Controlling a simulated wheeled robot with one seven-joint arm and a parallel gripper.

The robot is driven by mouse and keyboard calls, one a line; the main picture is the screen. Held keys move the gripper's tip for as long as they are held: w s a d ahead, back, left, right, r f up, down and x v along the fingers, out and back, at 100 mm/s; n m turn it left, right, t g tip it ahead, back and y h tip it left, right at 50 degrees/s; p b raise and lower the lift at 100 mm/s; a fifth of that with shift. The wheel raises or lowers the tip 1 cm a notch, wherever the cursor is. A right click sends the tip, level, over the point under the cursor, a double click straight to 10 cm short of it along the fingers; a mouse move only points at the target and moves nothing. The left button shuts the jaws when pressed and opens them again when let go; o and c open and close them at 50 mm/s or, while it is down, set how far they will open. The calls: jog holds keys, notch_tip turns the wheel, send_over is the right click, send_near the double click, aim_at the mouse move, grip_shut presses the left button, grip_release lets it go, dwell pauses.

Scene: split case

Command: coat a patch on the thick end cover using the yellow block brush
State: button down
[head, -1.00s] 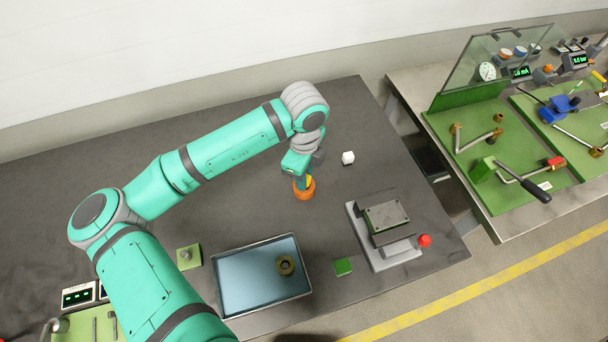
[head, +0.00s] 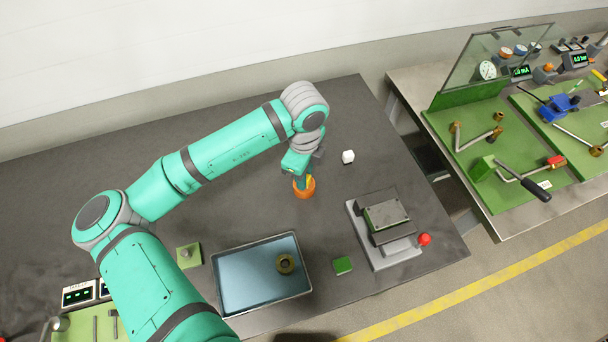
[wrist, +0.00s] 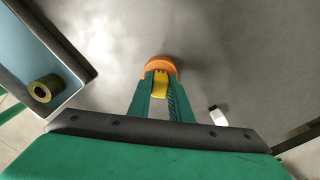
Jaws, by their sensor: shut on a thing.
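My gripper (head: 304,176) points down over the middle of the dark table and is shut on the yellow block brush. In the wrist view the yellow brush (wrist: 160,83) sits between the two green fingers. Its lower end is at the round orange pot (head: 304,192), which also shows in the wrist view (wrist: 160,65). The brush tip is hidden, so I cannot tell how deep it is.
A shallow blue tray (head: 240,280) holds a brass ring (head: 286,264). A small green block (head: 342,265) lies between tray and fixture. A red knob (head: 424,240) is beside the fixture. The table's back left is clear.

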dwell(0.3)
jog(key=shift+r, duration=3.45)
